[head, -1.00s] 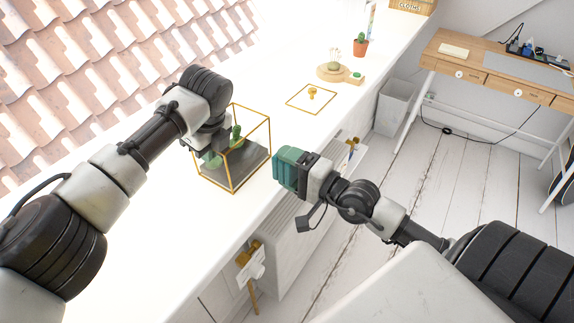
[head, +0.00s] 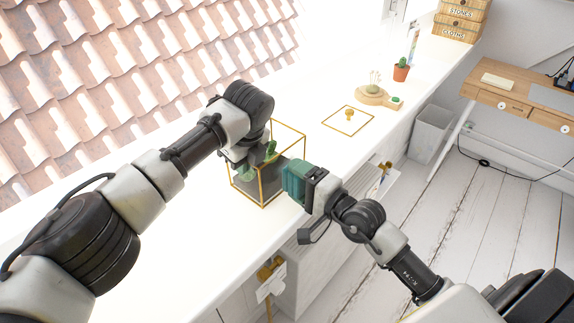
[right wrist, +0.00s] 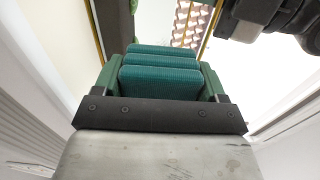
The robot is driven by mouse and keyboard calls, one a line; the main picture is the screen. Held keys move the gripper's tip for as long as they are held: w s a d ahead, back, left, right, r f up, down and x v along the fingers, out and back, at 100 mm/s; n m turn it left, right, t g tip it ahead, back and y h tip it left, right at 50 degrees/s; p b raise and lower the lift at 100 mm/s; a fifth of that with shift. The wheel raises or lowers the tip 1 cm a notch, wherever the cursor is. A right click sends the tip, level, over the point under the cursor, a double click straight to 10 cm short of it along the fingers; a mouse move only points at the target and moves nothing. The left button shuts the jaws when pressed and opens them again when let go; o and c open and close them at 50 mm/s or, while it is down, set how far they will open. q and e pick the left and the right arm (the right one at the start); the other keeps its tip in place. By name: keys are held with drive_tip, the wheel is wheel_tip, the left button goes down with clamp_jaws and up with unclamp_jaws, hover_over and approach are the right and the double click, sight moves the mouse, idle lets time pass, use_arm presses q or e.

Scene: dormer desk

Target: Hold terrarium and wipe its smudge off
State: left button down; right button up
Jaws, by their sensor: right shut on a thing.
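The terrarium (head: 261,188) is a glass box with gold edges on the white counter, holding dark soil and a green cactus (head: 270,151). I cannot make out a smudge. My left gripper (head: 240,160) is at the terrarium's left side; its fingers are largely hidden, so I cannot tell whether they grip it. My right gripper (head: 297,183) is shut on a folded teal cloth (right wrist: 160,82), at the terrarium's right front side. I cannot tell whether the cloth touches the glass. In the right wrist view, a gold edge (right wrist: 211,28) shows just beyond the cloth.
A gold-framed lid with a knob (head: 349,115) lies on the counter behind the terrarium. Further back are a wooden tray (head: 372,96), a potted cactus (head: 401,72) and labelled boxes (head: 459,22). The counter's front edge runs below my right gripper.

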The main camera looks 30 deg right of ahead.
drive_tip(key=shift+x, duration=1)
idle(0.5)
drive_tip(key=shift+w+d, duration=0.3)
drive_tip(key=shift+d, duration=0.5)
drive_tip(key=shift+w+d, duration=0.35)
drive_tip(key=shift+d, duration=0.5)
drive_tip(key=shift+w, duration=0.15)
drive_tip(key=shift+a, duration=0.1)
drive_tip(key=shift+s+a, duration=0.4)
drive_tip(key=shift+a, duration=0.4)
drive_tip(key=shift+s+a, duration=0.35)
drive_tip(key=shift+a, duration=0.45)
drive_tip(key=v, duration=0.7)
